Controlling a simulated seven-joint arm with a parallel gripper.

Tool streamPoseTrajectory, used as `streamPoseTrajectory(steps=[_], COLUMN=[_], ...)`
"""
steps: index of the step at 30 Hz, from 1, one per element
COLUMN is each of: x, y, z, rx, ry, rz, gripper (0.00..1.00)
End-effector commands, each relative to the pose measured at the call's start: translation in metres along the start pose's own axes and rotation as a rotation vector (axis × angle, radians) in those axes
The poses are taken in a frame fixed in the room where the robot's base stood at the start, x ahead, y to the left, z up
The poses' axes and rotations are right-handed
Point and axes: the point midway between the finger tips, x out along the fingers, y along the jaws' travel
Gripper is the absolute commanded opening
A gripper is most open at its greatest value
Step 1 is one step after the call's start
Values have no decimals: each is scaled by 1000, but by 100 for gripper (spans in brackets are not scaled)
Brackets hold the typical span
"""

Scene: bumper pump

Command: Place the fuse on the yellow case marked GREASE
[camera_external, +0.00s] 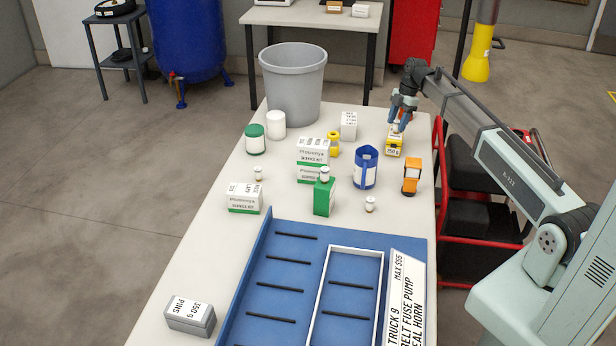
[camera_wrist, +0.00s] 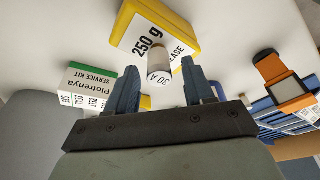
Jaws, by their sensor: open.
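The yellow case marked GREASE (camera_external: 394,149) stands near the right edge of the table; its white "250 g" label shows in the wrist view (camera_wrist: 150,38). The fuse (camera_wrist: 159,66), a small pale cylinder marked "30 A", appears upright on top of the case, though its contact is hard to make out. My gripper (camera_external: 401,121) is open just above the case. In the wrist view its two fingers (camera_wrist: 162,90) stand on either side of the fuse, with visible gaps.
A blue mug (camera_external: 365,170), an orange item (camera_external: 412,176), a white box (camera_external: 348,125) and a yellow item (camera_external: 333,143) stand around the case. Small white-topped pieces (camera_external: 370,204) stand farther forward. A blue tray (camera_external: 262,290) fills the front; a grey bin (camera_external: 293,85) stands behind.

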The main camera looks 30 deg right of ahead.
Motion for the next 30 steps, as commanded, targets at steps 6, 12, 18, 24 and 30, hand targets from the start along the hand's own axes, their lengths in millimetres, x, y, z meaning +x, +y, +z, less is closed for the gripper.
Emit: streamPoseTrajectory(steps=[6, 12, 18, 24, 30], x=[-36, -73, -100, -113, -115], y=[2, 1, 1, 1, 0], z=[0, 1, 0, 0, 0], rx=[0, 0, 0, 0, 0], ry=[0, 0, 0, 0, 0], rz=[3, 4, 2, 2, 1], gripper=[52, 52, 52, 52, 52])
